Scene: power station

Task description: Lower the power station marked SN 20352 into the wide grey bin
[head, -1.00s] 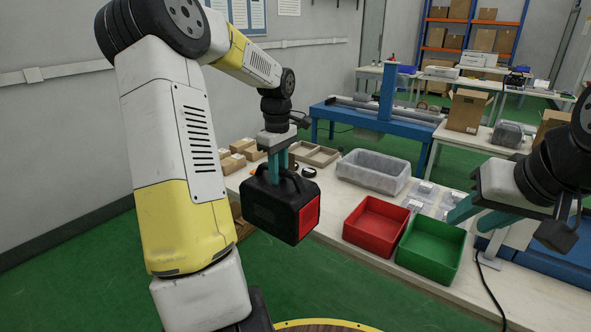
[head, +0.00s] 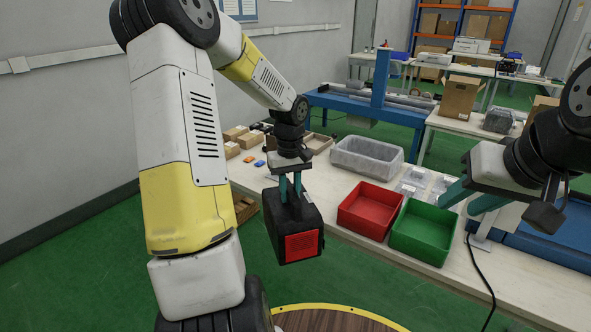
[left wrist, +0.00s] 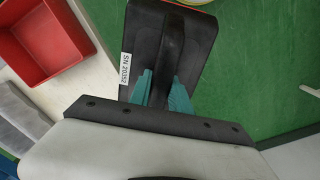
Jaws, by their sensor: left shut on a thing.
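The black power station (head: 285,215) with a red end panel hangs from my left gripper (head: 291,192), off the table's front edge above the floor. The left gripper is shut on its top handle. In the left wrist view the power station (left wrist: 190,50) bears a white label reading SN 20352, and the teal fingers of the left gripper (left wrist: 160,90) sit either side of the handle. The wide grey bin (head: 367,157) stands on the table, behind and to the right of the power station; no contents show. My right gripper (head: 456,205) is open and empty over the green bin.
A red bin (head: 369,209) and a green bin (head: 424,232) stand side by side in front of the grey bin. Clear packs (head: 412,187) lie right of it. Small cartons (head: 236,135) and a wooden tray (head: 318,143) are at the table's left. A black cable hangs at right.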

